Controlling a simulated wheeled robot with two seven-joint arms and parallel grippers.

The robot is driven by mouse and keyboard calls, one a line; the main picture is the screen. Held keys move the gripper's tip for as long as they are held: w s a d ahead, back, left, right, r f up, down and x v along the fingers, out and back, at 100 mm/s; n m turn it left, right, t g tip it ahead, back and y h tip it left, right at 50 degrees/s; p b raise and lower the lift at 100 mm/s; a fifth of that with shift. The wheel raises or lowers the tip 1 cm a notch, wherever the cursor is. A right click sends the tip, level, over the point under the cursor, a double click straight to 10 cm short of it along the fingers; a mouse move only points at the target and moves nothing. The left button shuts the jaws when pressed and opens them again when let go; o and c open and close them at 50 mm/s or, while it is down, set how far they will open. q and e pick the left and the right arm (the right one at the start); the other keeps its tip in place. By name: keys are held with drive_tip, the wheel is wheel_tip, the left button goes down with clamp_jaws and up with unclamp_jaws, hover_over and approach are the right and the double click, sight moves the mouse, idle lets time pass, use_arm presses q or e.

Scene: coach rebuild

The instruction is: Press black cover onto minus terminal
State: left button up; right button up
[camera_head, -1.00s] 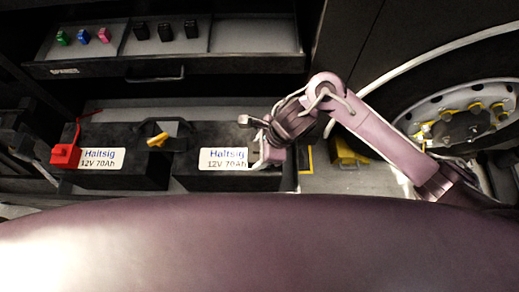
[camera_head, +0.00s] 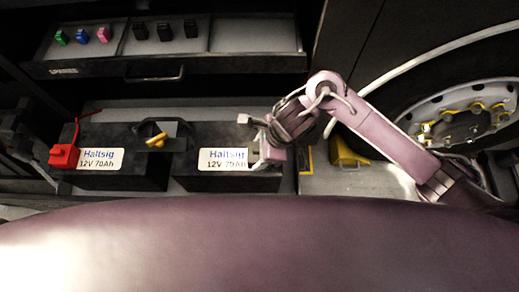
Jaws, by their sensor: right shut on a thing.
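Two black batteries with white labels stand side by side, a left one (camera_head: 120,178) and a right one (camera_head: 232,183). My right gripper (camera_head: 251,138) is at the right end of the right battery, at its top front edge. It is shut on the black cover, which hardly shows against the dark battery between the pale fingers. The minus terminal is hidden by the gripper, and I cannot tell whether the cover touches it. A red cover (camera_head: 63,156) sits at the left battery's left end. My left gripper is not recognisable in view.
A yellow-topped piece (camera_head: 157,140) sits between the batteries. Behind is an open drawer (camera_head: 165,67) with several small coloured and black pieces. Right of the batteries are a yellow block (camera_head: 347,155) and a wheel hub (camera_head: 465,125). Dark structure (camera_head: 15,130) fills the left edge.

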drive_tip(key=shift+b, duration=0.6)
idle(1.1)
drive_tip(key=shift+f+b, duration=0.55)
drive_tip(key=shift+b, duration=0.15)
idle(0.8)
drive_tip(key=o, duration=1.5)
drive_tip(key=shift+r+p, duration=2.2)
drive_tip(key=shift+r, duration=1.35)
